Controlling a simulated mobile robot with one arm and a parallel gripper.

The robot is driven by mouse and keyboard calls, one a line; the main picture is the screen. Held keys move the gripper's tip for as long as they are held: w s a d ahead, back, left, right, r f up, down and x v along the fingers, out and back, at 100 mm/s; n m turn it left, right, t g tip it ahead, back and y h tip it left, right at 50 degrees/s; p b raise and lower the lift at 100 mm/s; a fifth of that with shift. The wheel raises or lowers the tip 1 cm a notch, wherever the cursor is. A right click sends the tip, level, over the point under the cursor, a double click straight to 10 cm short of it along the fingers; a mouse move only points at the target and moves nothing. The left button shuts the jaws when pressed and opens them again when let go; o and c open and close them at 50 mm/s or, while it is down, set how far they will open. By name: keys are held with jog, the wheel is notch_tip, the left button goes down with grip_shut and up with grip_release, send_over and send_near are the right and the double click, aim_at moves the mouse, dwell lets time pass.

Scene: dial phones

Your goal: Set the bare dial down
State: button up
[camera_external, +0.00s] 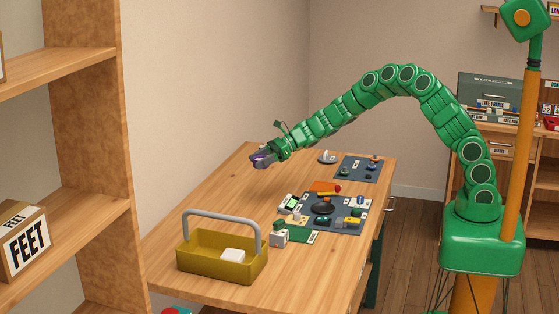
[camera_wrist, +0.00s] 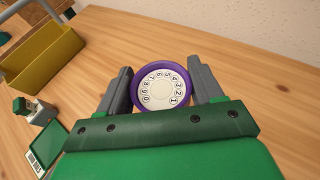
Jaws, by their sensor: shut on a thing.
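The bare dial (camera_wrist: 160,87) is a round disc with a purple rim and a cream face with a ring of numbers. My gripper (camera_wrist: 162,90) is shut on it, one grey finger at each side of the rim. In the external view, my gripper (camera_external: 261,160) holds the dial (camera_external: 262,161) above the far left part of the wooden table (camera_external: 200,205), with bare wood below. The dial looks clear of the table, but the exact height cannot be told.
A yellow tray with a grey handle (camera_external: 222,256) stands at the table's near left, a white block inside. A dome-like grey item (camera_external: 327,157) sits at the back. The table's left middle is clear.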

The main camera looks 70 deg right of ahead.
jog(key=w+f, duration=0.4)
jog(key=w, duration=0.5)
send_over(229, 192)
jog(key=shift+s+d+f, duration=0.1)
jog(key=shift+s+f, duration=0.05)
jog(key=shift+f, duration=1.15)
jog(key=shift+s+d+f, duration=0.1)
jog(key=shift+s+f, duration=0.05)
jog(key=shift+f, duration=1.15)
jog(key=shift+w+f, duration=0.2)
jog(key=shift+f, duration=0.1)
jog(key=shift+w+f, duration=0.1)
jog(key=shift+f, duration=1.45)
jog(key=shift+f, duration=0.2)
jog(key=o, duration=1.1)
jog(key=shift+r, duration=0.15)
jog(key=shift+s+d+r, duration=0.2)
jog(key=shift+s+r, duration=0.05)
jog(key=shift+v, duration=5.6)
